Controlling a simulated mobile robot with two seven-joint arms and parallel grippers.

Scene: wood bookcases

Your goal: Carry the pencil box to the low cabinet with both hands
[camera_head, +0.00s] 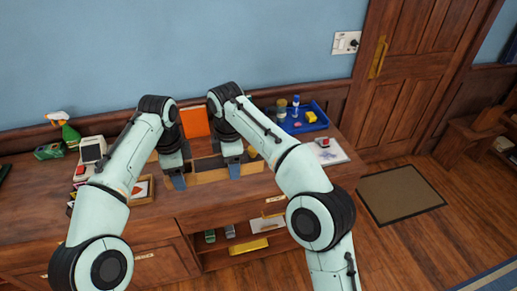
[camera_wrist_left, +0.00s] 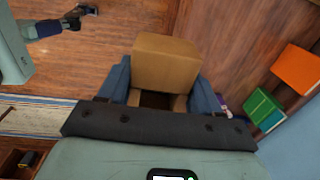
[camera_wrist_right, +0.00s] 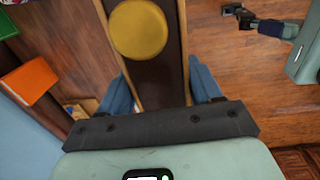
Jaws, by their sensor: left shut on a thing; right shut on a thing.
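The pencil box (camera_head: 208,177), a long tan box with a dark inside, is held level between my two grippers over the front of a long wooden cabinet top (camera_head: 250,204). I cannot tell whether it touches the top. My left gripper (camera_head: 178,181) is shut across the box's left part; its blue fingers flank a tan block (camera_wrist_left: 165,62) in the left wrist view. My right gripper (camera_head: 234,169) is shut across the right part. The right wrist view shows the dark inside of the box and a round yellow thing (camera_wrist_right: 138,29) there. My arms hide part of the box.
An orange book (camera_head: 195,121) stands behind. A blue tray (camera_head: 305,117) with small items and a white sheet (camera_head: 325,152) lie to the right. A white device (camera_head: 92,150) and a green bottle (camera_head: 70,135) stand left. Open shelves (camera_head: 220,258) sit below; a mat (camera_head: 400,194) lies right.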

